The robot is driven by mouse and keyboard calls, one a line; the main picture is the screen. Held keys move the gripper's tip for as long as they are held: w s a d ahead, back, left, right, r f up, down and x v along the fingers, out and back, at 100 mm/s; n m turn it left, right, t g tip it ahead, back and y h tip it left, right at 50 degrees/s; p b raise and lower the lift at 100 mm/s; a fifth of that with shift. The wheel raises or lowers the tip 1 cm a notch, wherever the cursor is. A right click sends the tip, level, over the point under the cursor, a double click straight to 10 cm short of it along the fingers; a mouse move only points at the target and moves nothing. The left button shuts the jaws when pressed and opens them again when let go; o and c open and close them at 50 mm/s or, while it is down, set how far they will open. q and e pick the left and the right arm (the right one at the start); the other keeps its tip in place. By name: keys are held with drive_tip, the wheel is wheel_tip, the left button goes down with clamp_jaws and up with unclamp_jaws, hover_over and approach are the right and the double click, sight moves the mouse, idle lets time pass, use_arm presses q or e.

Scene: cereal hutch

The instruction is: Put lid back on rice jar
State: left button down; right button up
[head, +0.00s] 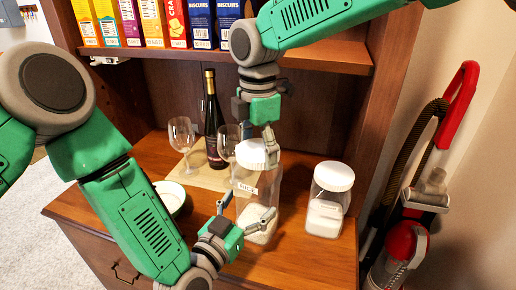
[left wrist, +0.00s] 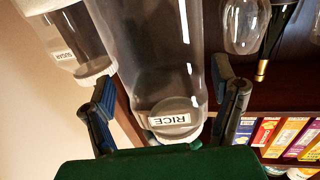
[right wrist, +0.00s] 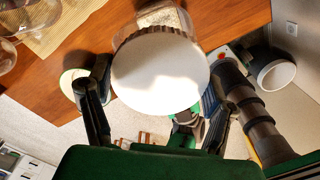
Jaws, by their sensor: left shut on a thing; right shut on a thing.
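The clear rice jar (head: 246,203) stands upright on the wooden counter, with its RICE label facing me and white contents low inside. My left gripper (head: 245,214) is shut on the lower jar body; its fingers flank the jar in the left wrist view (left wrist: 168,100). The white round lid (head: 252,154) is at the jar's top. My right gripper (head: 262,142) comes from above and is shut on the lid, whose broad top fills the middle of the right wrist view (right wrist: 160,74). I cannot tell whether the lid is fully seated.
A sugar jar (head: 325,213) with a white lid stands close on the right. A wine bottle (head: 213,125) and wine glasses (head: 182,134) stand behind left on a mat. A bowl (head: 170,196) is at left. A shelf (head: 310,55) with boxes hangs above. A vacuum (head: 405,245) stands at right.

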drive_tip(key=m, duration=0.5)
drive_tip(key=shift+a, duration=0.1)
drive_tip(key=m, duration=0.6)
drive_tip(key=shift+m, duration=0.3)
drive_tip(key=o, duration=1.3)
drive_tip(key=shift+r, duration=2.3)
